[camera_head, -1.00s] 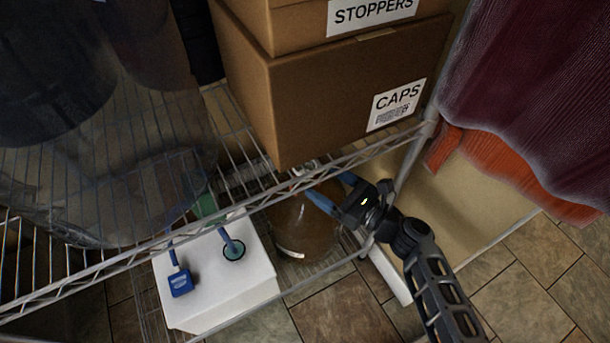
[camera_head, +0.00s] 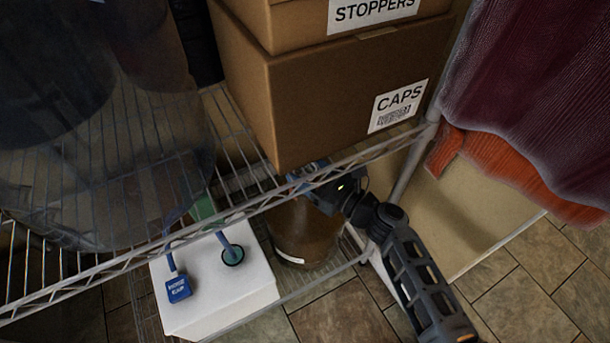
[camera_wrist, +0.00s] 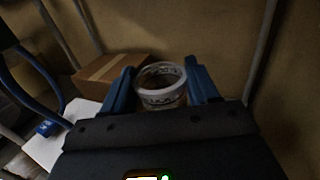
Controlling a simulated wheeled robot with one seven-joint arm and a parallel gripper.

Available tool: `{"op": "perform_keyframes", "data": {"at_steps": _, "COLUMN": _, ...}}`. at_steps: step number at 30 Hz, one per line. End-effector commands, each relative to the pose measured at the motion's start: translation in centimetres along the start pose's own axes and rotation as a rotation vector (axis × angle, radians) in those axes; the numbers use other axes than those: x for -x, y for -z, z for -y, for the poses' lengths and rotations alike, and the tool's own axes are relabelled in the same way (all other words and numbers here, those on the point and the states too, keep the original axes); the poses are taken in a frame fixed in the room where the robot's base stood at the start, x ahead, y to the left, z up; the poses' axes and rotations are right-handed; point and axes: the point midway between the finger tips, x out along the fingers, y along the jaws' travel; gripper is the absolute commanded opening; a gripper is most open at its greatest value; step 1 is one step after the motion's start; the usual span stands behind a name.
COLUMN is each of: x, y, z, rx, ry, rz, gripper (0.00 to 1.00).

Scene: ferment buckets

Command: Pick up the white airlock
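In the wrist view, a round, white-rimmed clear cup with dark lettering, which I take for the white airlock (camera_wrist: 160,75), is between the two blue fingers of my gripper (camera_wrist: 163,84). The fingers are spread on either side of it; I cannot tell whether they touch it. In the head view, my gripper (camera_head: 306,177) is over the top of a brown jug (camera_head: 303,232), behind the shelf's front rail. The airlock is mostly hidden there by my gripper and the rail.
A wire shelf rail (camera_head: 250,212) crosses in front of my gripper. Cardboard boxes marked CAPS (camera_head: 330,95) and STOPPERS (camera_head: 330,18) stand just above. A white box (camera_head: 215,290) with a blue tag (camera_head: 178,288) is left of the jug. Orange cloth (camera_head: 490,165) hangs at right.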

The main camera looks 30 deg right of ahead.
Motion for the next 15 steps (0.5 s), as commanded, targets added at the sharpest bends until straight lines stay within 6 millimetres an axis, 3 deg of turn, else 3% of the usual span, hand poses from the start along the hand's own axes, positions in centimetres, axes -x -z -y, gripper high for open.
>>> {"op": "perform_keyframes", "data": {"at_steps": 10, "x": 0.02, "y": 0.01, "z": 0.00, "rx": 0.000, "ry": 0.000, "rz": 0.000, "gripper": 0.25}}
{"op": "perform_keyframes", "data": {"at_steps": 15, "x": 0.02, "y": 0.00, "z": 0.00, "rx": 0.000, "ry": 0.000, "rz": 0.000, "gripper": 0.24}}
